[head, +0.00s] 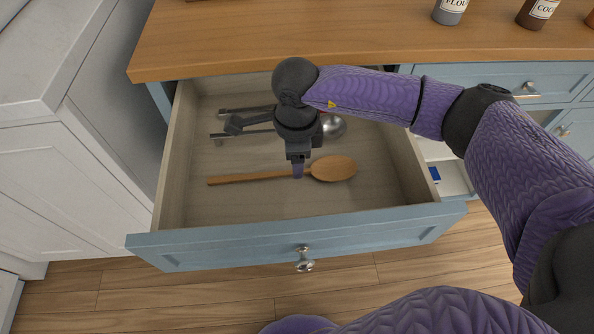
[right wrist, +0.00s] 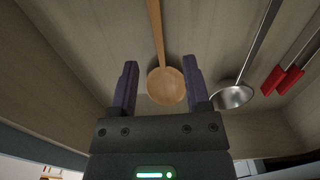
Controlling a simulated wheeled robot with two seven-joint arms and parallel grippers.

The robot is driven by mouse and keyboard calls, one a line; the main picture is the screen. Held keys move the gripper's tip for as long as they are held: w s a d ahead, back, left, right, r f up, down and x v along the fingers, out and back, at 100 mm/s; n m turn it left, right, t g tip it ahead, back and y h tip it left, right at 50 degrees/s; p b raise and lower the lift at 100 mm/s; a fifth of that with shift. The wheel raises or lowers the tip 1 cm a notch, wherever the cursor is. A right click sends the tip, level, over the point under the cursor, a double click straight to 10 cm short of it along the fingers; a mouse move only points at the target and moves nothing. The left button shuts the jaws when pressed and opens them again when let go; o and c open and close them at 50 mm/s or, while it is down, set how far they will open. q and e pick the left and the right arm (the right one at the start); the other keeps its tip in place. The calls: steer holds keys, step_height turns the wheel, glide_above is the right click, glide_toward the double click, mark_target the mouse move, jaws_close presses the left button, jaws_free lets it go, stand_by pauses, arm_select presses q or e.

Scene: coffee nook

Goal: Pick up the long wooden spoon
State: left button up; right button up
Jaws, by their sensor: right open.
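The long wooden spoon (head: 335,169) lies flat in the open drawer (head: 215,243), its bowl to the right and its handle to the left. It also shows in the right wrist view (right wrist: 166,87), where its bowl and the start of its handle appear between my fingers. My right gripper (head: 298,172) is open and points down over the handle near the bowl, hiding a short piece of it. It shows in the right wrist view (right wrist: 160,66) with nothing gripped. I cannot tell the exact height left between fingertips and spoon. My left gripper is not in view.
A metal ladle (right wrist: 233,97) lies beside the spoon, with red-handled utensils (right wrist: 280,80) beyond it. The drawer's walls enclose them, under the wooden counter (head: 230,40). Jars (head: 450,10) stand on the counter. A second open compartment (head: 450,178) is at the right.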

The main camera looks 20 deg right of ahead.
step_height(320, 180, down, 4)
steer(key=shift+d+r+b, duration=0.15)
steer(key=shift+r+b, duration=0.1)
steer(key=shift+b, duration=0.3)
steer(key=shift+r, duration=0.2)
jaws_close()
steer(key=shift+r, duration=0.1)
